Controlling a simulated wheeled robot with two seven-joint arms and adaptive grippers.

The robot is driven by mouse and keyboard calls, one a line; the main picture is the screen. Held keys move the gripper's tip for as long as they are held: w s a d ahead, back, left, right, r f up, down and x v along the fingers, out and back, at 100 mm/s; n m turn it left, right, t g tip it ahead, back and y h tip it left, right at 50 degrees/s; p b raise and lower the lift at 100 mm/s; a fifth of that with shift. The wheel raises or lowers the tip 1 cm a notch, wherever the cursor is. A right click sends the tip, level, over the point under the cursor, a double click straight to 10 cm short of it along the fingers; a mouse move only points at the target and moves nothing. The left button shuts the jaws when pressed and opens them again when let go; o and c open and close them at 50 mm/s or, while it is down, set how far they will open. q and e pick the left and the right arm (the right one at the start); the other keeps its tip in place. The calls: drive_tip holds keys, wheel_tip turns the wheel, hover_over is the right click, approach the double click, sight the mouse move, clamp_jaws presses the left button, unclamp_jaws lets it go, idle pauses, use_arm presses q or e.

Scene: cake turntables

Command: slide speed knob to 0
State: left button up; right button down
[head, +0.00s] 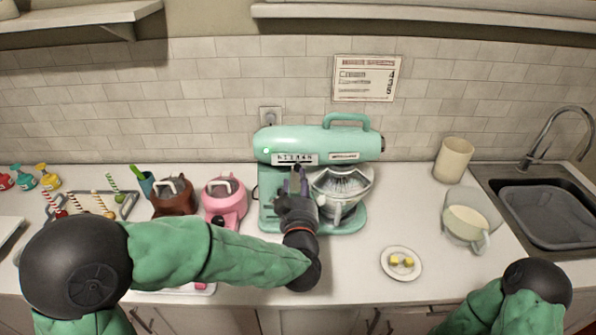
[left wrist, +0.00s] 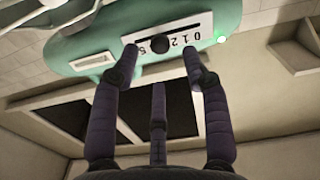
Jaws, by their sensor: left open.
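The mint-green stand mixer (head: 350,140) stands on the counter against the tiled wall. Its white speed scale (head: 284,158) is on the front of the head. In the left wrist view, upside down, the black round speed knob (left wrist: 160,46) sits in the scale's slot between the 2 and the 5; it hides the digits there. The 0 (left wrist: 197,36) is at the scale's end near a lit green lamp (left wrist: 221,39). My left gripper (head: 295,175) is open just below the scale; in the wrist view its fingers (left wrist: 162,58) straddle the knob. My right gripper is out of view.
The glass mixing bowl (head: 340,190) is right beside my left gripper. A pink machine (head: 222,200) and a brown one (head: 172,195) stand to the left. A plate with yellow pieces (head: 401,264), a pitcher (head: 466,222) and a sink (head: 545,210) lie to the right.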

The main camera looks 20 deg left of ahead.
sight(298, 171)
use_arm(q)
drive_tip(key=x, duration=0.6)
drive_tip(key=shift+s+b, duration=0.1)
drive_tip(key=shift+b, duration=0.2)
clamp_jaws()
